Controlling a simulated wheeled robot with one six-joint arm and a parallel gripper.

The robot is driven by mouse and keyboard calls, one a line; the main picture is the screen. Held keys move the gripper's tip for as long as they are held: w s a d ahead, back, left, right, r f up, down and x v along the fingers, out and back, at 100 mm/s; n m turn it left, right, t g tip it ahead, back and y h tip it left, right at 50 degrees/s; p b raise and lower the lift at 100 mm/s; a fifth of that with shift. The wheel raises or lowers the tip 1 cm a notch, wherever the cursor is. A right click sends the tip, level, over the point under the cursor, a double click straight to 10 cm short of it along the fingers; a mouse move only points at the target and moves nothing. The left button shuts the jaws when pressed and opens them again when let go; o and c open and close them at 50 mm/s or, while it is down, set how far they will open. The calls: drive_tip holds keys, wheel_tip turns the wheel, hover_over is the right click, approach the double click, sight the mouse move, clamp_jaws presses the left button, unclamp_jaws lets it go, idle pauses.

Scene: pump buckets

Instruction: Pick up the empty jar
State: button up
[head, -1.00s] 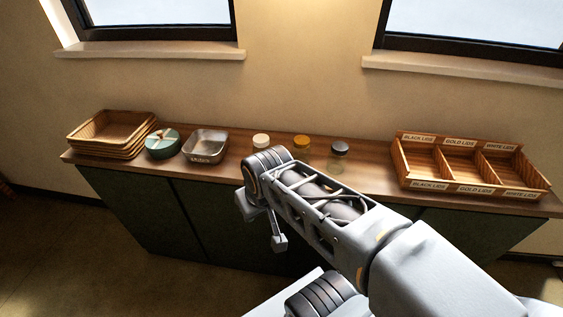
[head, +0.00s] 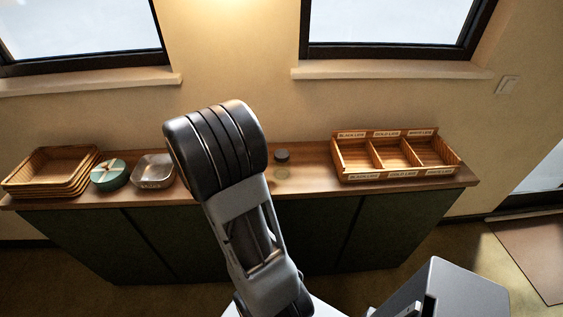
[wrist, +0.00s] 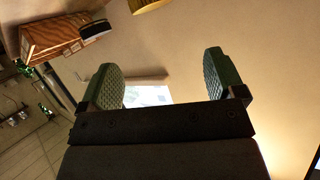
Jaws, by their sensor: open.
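A small clear jar with a dark lid (head: 281,157) stands upright on the wooden counter in the head view. Its body looks see-through; I cannot tell for sure that it is empty. The white-lidded and gold-lidded jars are hidden behind my arm in the head view. In the wrist view a dark-lidded object (wrist: 97,29) shows at the upper left, and a gold lid (wrist: 149,4) is cut off at the top edge. My gripper (wrist: 163,80) is open, with nothing between its green pads. It is not visible in the head view.
The counter (head: 310,190) also holds a stack of wooden trays (head: 50,172), a round teal box (head: 109,174), a metal pan (head: 154,171) and a labelled lid organizer (head: 396,157). Bare counter lies between the dark-lidded jar and the organizer.

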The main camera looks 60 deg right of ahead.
sight(280, 154)
drive_tip(key=s+d+f+m+g, duration=0.1)
drive_tip(key=s+d+g, duration=0.1)
drive_tip(key=d, duration=0.1)
drive_tip(key=s+d+f+m+g, duration=0.1)
drive_tip(key=s+d+f, duration=0.1)
drive_tip(key=s+d, duration=0.1)
drive_tip(key=s+d+f+g+p, duration=0.1)
drive_tip(key=s+d+g, duration=0.1)
drive_tip(key=s+d, duration=0.1)
drive_tip(key=shift+s+d+f+m+g, duration=0.1)
drive_tip(key=shift+d+f+m+g, duration=0.2)
drive_tip(key=shift+m, duration=0.1)
drive_tip(key=shift+p+x, duration=0.7)
drive_tip(key=shift+x, duration=2.2)
drive_tip(key=shift+s, duration=0.1)
drive_tip(key=c, duration=1.4)
